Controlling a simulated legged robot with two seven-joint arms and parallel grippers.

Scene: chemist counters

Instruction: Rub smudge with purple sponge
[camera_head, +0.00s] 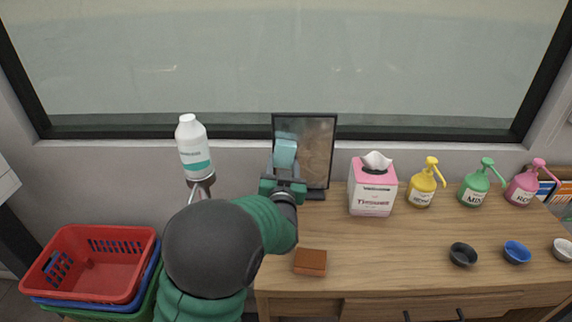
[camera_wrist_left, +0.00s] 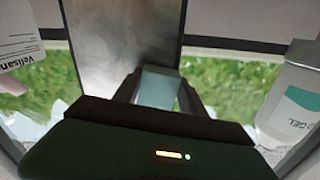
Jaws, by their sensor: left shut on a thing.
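A dark-framed upright mirror (camera_head: 318,150) stands at the back of the wooden counter. A cloudy grey smudge (camera_wrist_left: 112,45) shows on its glass in the left wrist view. My left gripper (camera_head: 284,166) is shut on a light teal-blue sponge (camera_head: 285,151) in front of the mirror's left part. The sponge also shows between the fingers in the left wrist view (camera_wrist_left: 158,88). I cannot tell whether it touches the glass. I see no purple sponge. A brown-orange block (camera_head: 310,262), perhaps another sponge, lies at the counter's front edge. My right gripper is not in view.
Right of the mirror stand a pink tissue box (camera_head: 372,190) and yellow (camera_head: 422,188), green (camera_head: 474,187) and pink (camera_head: 523,186) pump bottles. Small bowls (camera_head: 463,254) sit in front. A white bottle (camera_head: 193,150) and stacked baskets (camera_head: 95,262) are left. The counter's middle is clear.

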